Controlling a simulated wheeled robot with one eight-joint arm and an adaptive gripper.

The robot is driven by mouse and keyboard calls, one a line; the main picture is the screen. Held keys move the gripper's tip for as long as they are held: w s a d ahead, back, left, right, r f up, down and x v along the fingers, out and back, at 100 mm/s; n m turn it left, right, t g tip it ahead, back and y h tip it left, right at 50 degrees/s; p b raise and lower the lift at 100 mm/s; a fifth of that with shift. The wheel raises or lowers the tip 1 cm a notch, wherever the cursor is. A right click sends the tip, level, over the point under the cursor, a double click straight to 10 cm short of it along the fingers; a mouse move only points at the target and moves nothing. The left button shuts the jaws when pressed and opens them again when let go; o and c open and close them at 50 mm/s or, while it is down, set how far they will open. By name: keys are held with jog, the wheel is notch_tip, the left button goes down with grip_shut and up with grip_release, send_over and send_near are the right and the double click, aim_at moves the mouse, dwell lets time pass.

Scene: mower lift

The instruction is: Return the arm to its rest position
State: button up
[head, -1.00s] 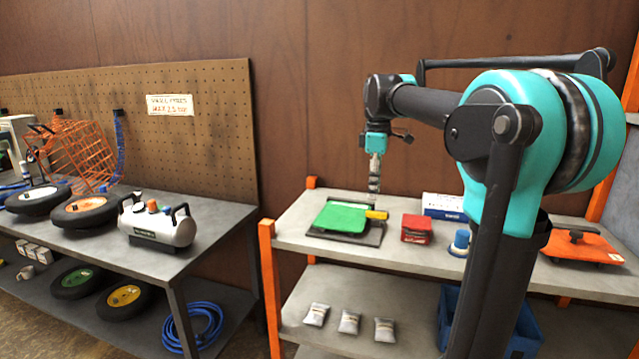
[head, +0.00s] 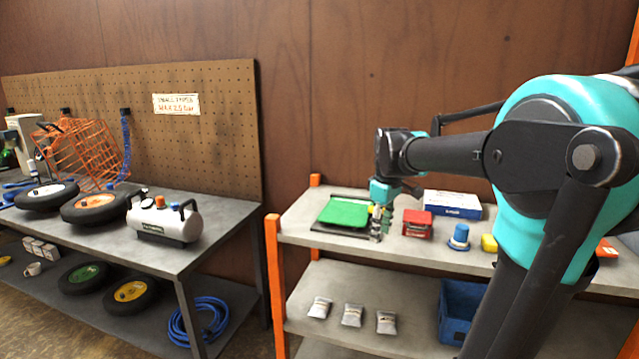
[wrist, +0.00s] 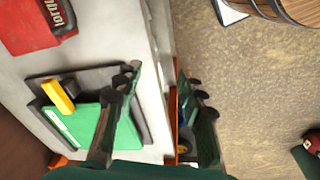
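My arm reaches from the right side of the head view over the grey shelf bench, bent at the elbow. My gripper (head: 381,220) hangs low at its end, in front of the right edge of a green flat piece (head: 344,213). In the wrist view my gripper (wrist: 158,96) has its two fingers well apart with nothing between them.
A red box (head: 417,224), a blue-and-white box (head: 452,204), a blue-capped item (head: 459,238) and a yellow piece (head: 489,243) stand on the same bench top (head: 300,220). A silver tank (head: 165,222) and wheels stand on the left bench. Floor is free between benches.

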jog(key=s+d+f+m+t, duration=0.2)
jog(key=s+f+m, duration=0.7)
jog(key=s+f, duration=0.9)
notch_tip(320, 180, down, 3)
jog(key=shift+d+r+m+t, duration=0.1)
jog(key=shift+d+m+t, duration=0.1)
jog(key=shift+m+t, duration=0.2)
